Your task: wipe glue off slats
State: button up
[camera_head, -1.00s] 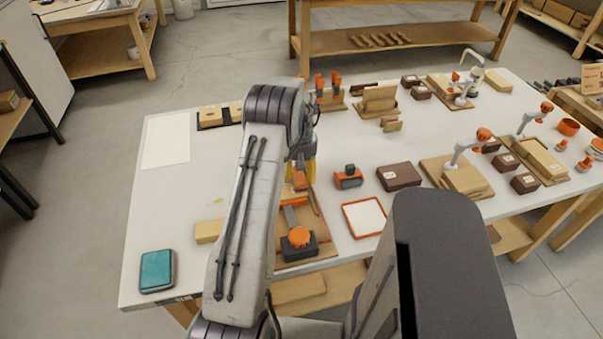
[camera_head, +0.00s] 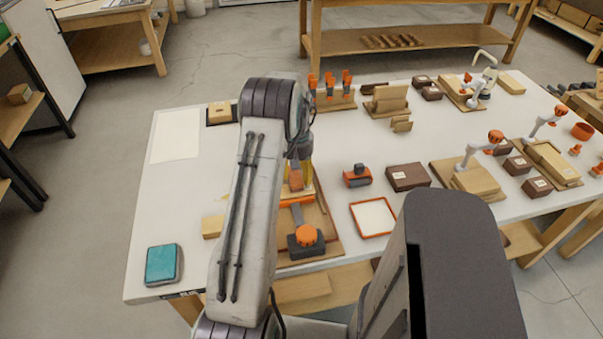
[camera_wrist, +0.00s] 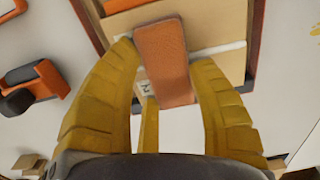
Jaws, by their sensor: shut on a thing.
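My gripper (camera_wrist: 165,75) has yellow fingers on both sides of an orange-brown block (camera_wrist: 163,50), which looks like a sponge, and is shut on it. In the head view, my gripper (camera_head: 300,180) is partly hidden behind my arm, above the far part of a wooden work board. The wrist view shows pale wooden slats (camera_wrist: 215,18) under the block, with a whitish strip (camera_wrist: 220,48) crossing beside it. I cannot tell whether this strip is glue, or whether the block touches the slats. An orange and black clamp (camera_head: 305,238) sits at the near end of the board (camera_head: 328,240).
A teal pad (camera_head: 163,265) lies at the table's near left corner. An orange-rimmed white tray (camera_head: 373,217), an orange-black tool (camera_head: 357,176) and a brown box (camera_head: 407,177) stand right of the board. Several wooden fixtures fill the far right. The table's left part is mostly clear.

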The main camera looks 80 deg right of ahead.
jog(key=shift+w+a+f, duration=0.1)
jog(key=shift+w+a, duration=0.1)
jog(key=shift+w, duration=0.15)
jog(key=shift+w+a, duration=0.2)
jog(key=shift+w, duration=0.3)
jog(key=shift+w+a, duration=0.2)
jog(key=shift+w, duration=0.3)
jog(key=shift+w, duration=0.1)
jog(key=shift+w+a+b, duration=0.35)
jog(key=shift+w+b, duration=0.05)
jog(key=shift+w, duration=0.45)
jog(key=shift+w, duration=0.15)
jog(key=shift+w+a, duration=0.35)
jog(key=shift+w, duration=0.45)
jog(key=shift+s, duration=0.15)
jog(key=shift+s+d, duration=0.2)
jog(key=shift+s, duration=0.3)
jog(key=shift+s+d, duration=0.2)
jog(key=shift+s, duration=0.25)
